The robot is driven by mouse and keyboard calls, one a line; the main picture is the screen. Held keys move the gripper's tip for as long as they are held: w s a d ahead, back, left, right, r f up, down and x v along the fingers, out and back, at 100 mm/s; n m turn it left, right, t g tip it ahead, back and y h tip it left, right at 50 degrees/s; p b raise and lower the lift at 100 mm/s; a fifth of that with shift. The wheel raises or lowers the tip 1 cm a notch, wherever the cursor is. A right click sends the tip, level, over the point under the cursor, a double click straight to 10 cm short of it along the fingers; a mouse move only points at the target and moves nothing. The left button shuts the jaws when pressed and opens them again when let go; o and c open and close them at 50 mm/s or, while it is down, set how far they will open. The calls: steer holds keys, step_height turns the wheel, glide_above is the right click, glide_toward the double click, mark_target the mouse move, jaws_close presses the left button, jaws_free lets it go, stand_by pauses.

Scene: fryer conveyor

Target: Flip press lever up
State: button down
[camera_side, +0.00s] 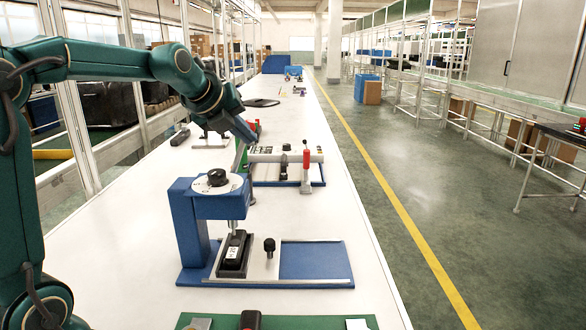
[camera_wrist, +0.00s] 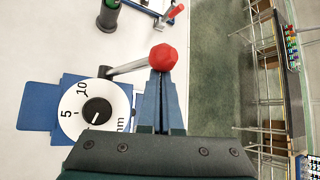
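The blue press (camera_side: 208,205) stands on the white table, with a white dial and black knob (camera_side: 217,177) on its top. In the wrist view the dial (camera_wrist: 95,112) shows numbers. The press lever (camera_wrist: 128,66) is a grey rod running from the dial side to a red ball (camera_wrist: 163,57). My gripper (camera_wrist: 163,80) has its narrow blue fingers close together, with the ball at their tips and partly covering them. Contact with the ball is unclear. In the side view my gripper (camera_side: 243,137) is above and behind the press, and the lever there is partly hidden.
A black part (camera_side: 234,254) lies in the press's fixture, beside a blue plate (camera_side: 316,261) and a small black knob (camera_side: 269,247). Behind the press is another fixture with a red-handled clamp (camera_side: 306,168). A green board (camera_side: 280,321) lies at the front. The table's right strip is clear.

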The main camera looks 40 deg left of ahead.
steer(key=shift+d, duration=0.1)
steer(key=s+d+r, duration=0.2)
steer(key=s+d, duration=0.2)
steer(key=s, duration=0.4)
steer(key=shift+s+r, duration=0.15)
steer(key=shift+r, duration=0.05)
stand_by(0.4)
